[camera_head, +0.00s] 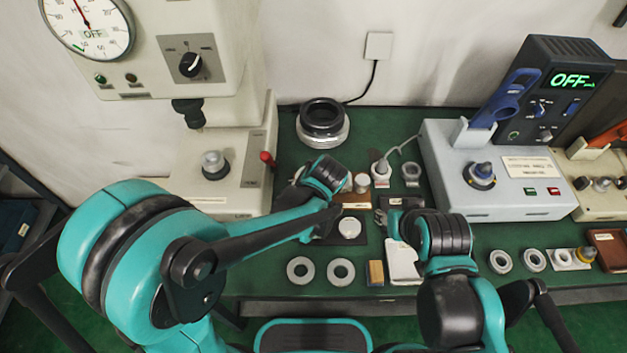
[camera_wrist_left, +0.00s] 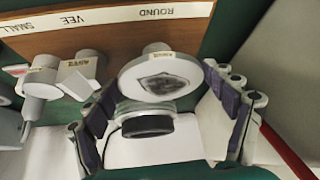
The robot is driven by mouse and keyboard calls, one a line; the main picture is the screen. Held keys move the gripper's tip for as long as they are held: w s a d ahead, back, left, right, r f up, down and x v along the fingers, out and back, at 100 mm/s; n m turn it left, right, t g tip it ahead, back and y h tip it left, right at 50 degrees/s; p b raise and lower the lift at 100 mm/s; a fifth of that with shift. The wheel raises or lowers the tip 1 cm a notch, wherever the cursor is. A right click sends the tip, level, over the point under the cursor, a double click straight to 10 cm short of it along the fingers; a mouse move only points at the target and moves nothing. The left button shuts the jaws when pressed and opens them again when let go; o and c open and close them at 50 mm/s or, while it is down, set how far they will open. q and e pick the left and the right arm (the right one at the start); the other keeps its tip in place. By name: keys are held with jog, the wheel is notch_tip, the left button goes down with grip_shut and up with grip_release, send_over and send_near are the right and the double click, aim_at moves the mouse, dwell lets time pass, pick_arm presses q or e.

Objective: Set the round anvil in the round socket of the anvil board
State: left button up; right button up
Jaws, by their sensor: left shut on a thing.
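The round anvil (camera_wrist_left: 160,78), a pale disc with a grey dark patch on its face and a labelled stem, is between the fingers of my left gripper (camera_wrist_left: 165,108) in the left wrist view. The gripper is shut on it. The stem overlaps the brown anvil board (camera_wrist_left: 120,38), by its ROUND label; I cannot tell whether it is in the socket, which is hidden. Two smaller anvils (camera_wrist_left: 80,75) stand along the board by VEE and SMALL. In the head view my left gripper (camera_head: 325,178) hides much of the board. My right gripper (camera_head: 400,215) is low over the bench, its fingertips unclear.
A press (camera_head: 215,165) with a red lever stands left of my left gripper. A black and silver round part (camera_head: 323,122) stands behind it. A grey heater box (camera_head: 480,170) is at right. Several rings (camera_head: 300,270) lie along the front edge.

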pick_arm(q)
jog(key=shift+f+b, duration=0.4)
dwell(0.8)
jog(key=shift+r+p, duration=0.3)
jog(key=shift+r, duration=0.15)
jog(key=shift+f+b, duration=0.65)
dwell(1.2)
jog(key=shift+r, duration=0.15)
jog(key=shift+r+p, duration=0.5)
jog(key=o, duration=1.6)
jog(key=shift+o, duration=0.2)
